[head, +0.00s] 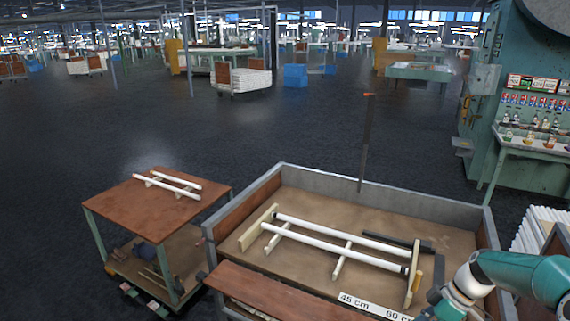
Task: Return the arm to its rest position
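My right arm, teal and white, comes in at the lower right corner. Its dark gripper (437,298) seems to be over the right front corner of the walled worktable (330,184), partly hidden by the arm and small, so I cannot tell its fingers. No held thing is visible. My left gripper is not in view. Two long white tubes (335,246) lie side by side on pale wooden supports (258,228) in the worktable. Black pieces show at some tube ends.
A brown side table (120,203) at left bears two shorter white tubes (168,187). A strip marked 45 cm and 60 cm (365,305) lies at the worktable's front. A thin post (366,145) rises behind it. A green machine (490,100) stands at right. Open floor lies beyond.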

